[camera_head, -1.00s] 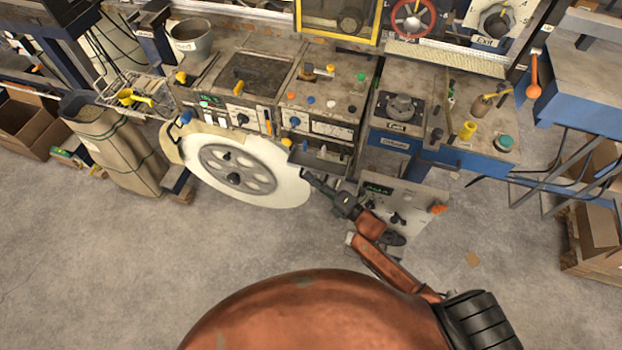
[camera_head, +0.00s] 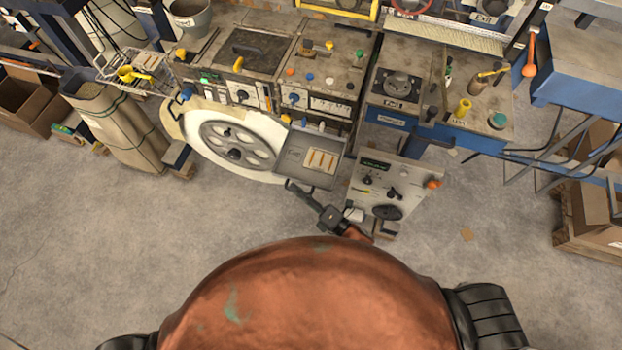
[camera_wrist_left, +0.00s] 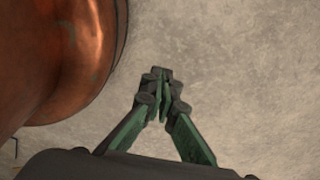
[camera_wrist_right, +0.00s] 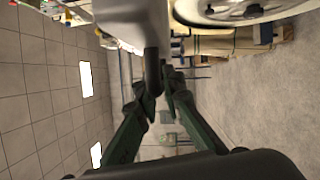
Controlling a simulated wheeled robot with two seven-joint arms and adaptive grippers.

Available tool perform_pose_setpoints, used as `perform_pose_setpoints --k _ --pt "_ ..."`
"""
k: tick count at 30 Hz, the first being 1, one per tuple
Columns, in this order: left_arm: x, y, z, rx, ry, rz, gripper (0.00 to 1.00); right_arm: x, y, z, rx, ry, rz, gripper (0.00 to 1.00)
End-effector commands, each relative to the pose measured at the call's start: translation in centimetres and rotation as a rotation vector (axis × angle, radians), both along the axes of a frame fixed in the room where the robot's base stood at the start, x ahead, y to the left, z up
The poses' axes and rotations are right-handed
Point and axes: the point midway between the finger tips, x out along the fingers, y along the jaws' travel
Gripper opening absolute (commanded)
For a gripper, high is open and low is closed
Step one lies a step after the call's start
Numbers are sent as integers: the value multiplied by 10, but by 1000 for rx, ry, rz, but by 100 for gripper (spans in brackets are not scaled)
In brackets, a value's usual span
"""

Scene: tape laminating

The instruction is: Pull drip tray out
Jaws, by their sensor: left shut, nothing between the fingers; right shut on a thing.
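The drip tray (camera_head: 308,160) is a grey shallow tray that sticks out from the front of the machine, right of the large white wheel. Pale slotted pieces lie in it. My right gripper (camera_head: 290,186) is at the tray's front edge. In the right wrist view the right gripper (camera_wrist_right: 165,88) is shut on a dark handle part (camera_wrist_right: 152,70) below the grey tray body (camera_wrist_right: 135,22). My left gripper (camera_wrist_left: 158,80) shows only in its own wrist view, shut and empty above bare floor.
The white wheel (camera_head: 195,125) stands left of the tray. A grey control panel box (camera_head: 385,195) with knobs stands close on the right. The concrete floor (camera_head: 130,240) in front is clear. A sack (camera_head: 115,125) stands at the left.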

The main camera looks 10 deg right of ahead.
Motion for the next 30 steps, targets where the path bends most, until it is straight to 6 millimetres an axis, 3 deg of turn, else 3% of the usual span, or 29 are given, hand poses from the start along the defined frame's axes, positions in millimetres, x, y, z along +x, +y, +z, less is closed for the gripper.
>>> perform_pose_setpoints --k 5,14,15,22,30 --pt "0 0 1 0 0 0 0 -7 10 -1 -2 2 16 0" --pt "-10 0 0 0 12 3 0 -7 11 -2 -2 2 17 0" --pt "-11 0 0 1 13 3 0 -7 11 -2 -2 2 17 9" --pt "-11 0 0 1 13 3 0 -7 10 -1 -1 1 16 25" --pt "-6 1 1 1 7 2 0 -7 10 -1 -1 0 16 26"
